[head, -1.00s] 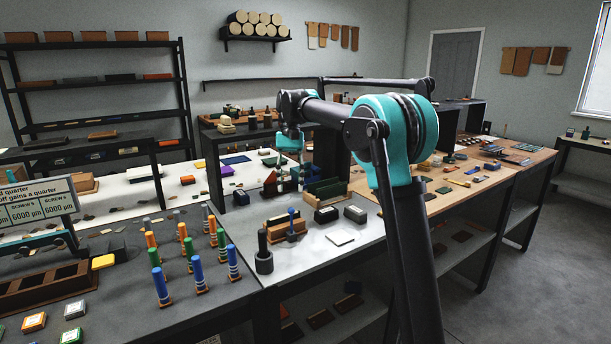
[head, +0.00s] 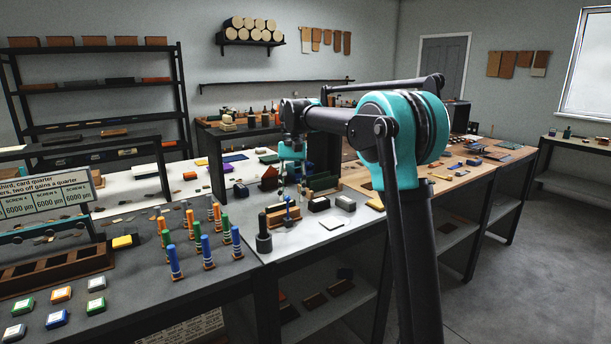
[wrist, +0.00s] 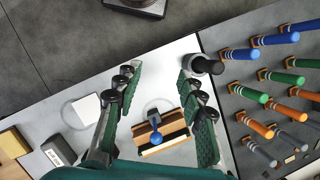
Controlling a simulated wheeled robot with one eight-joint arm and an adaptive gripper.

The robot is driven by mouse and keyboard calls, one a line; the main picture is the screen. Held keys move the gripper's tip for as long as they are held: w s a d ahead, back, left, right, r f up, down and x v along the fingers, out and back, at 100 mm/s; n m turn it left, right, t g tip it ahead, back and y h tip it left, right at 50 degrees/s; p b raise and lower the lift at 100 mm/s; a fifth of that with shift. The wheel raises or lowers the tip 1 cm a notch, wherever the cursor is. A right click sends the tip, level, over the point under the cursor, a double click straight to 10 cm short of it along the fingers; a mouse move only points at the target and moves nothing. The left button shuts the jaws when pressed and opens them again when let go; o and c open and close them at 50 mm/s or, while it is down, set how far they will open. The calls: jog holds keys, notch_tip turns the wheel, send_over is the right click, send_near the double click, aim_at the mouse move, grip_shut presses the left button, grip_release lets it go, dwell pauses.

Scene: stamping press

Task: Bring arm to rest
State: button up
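My gripper shows in the head view (head: 291,170) at the end of my bent arm, pointing down over the pale part of the bench. In the wrist view my gripper (wrist: 158,85) is open, its two green-padded fingers spread wide with nothing between the tips. A blue-handled tool (wrist: 154,119) on a wooden block (wrist: 160,135) lies in the wrist view between the fingers' lower parts, on the bench below; it also shows in the head view (head: 287,205). I cannot tell the exact height of the fingers above the bench.
A dark post (head: 264,232) stands near the bench edge, close under one finger in the wrist view (wrist: 208,66). Several coloured pegs (head: 198,243) stand to the left. A white card (head: 333,222) lies right of the post. Open floor (head: 530,285) is at right.

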jog(key=s+d+f+t, duration=0.8)
jog(key=s+d+f, duration=1.5)
jog(key=s+f, duration=0.2)
jog(key=shift+s+f, duration=0.25)
jog(key=shift+s, duration=0.15)
